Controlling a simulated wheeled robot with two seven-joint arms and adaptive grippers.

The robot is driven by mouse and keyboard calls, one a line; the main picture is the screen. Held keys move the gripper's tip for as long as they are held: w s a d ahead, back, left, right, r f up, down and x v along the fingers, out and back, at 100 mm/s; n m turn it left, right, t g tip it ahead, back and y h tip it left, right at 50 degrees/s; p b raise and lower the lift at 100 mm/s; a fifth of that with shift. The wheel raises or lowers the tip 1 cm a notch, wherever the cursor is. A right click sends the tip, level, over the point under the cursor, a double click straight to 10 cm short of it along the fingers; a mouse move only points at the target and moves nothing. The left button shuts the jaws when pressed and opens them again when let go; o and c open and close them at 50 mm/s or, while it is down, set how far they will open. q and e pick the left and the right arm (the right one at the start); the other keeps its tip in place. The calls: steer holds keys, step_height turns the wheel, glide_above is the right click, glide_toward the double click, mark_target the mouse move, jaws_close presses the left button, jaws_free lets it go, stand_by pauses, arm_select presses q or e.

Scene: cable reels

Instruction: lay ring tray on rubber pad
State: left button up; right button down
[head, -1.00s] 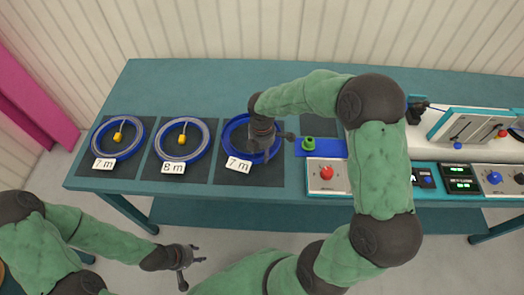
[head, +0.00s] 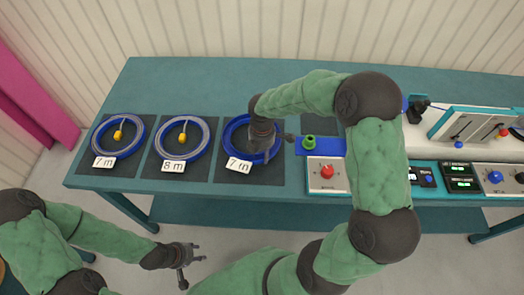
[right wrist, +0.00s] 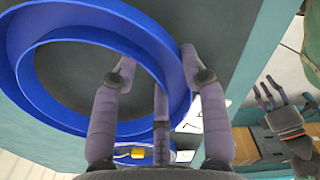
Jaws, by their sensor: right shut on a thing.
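The ring tray (head: 230,136) is an empty blue ring with a white "7 m" label, at the third dark rubber pad (head: 268,176) from the left. My right gripper (head: 264,150) reaches down onto its right side. In the right wrist view, my right gripper (right wrist: 158,65) is shut on the wall of the ring tray (right wrist: 60,22), with fingers on both sides of it. Whether the tray touches the pad or is slightly above it, I cannot tell. My left gripper (head: 190,265) is open and empty in front of the table, away from the tray.
Two blue ring trays with pale coils, labelled 7 m (head: 92,146) and 8 m (head: 160,150), lie on pads at left. Another dark pad (head: 318,122) is partly hidden behind my right arm. A red-button box (head: 327,186) and consoles stand right. The table's back is clear.

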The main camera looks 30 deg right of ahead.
steer(key=shift+f, duration=0.15)
stand_by(0.3)
steer(key=shift+f, duration=0.5)
steer(key=shift+f, duration=0.2)
jaws_free()
stand_by(0.5)
steer(key=shift+r, duration=0.1)
stand_by(0.4)
steer(key=shift+r+p, duration=3.35)
steer(key=shift+r, duration=0.6)
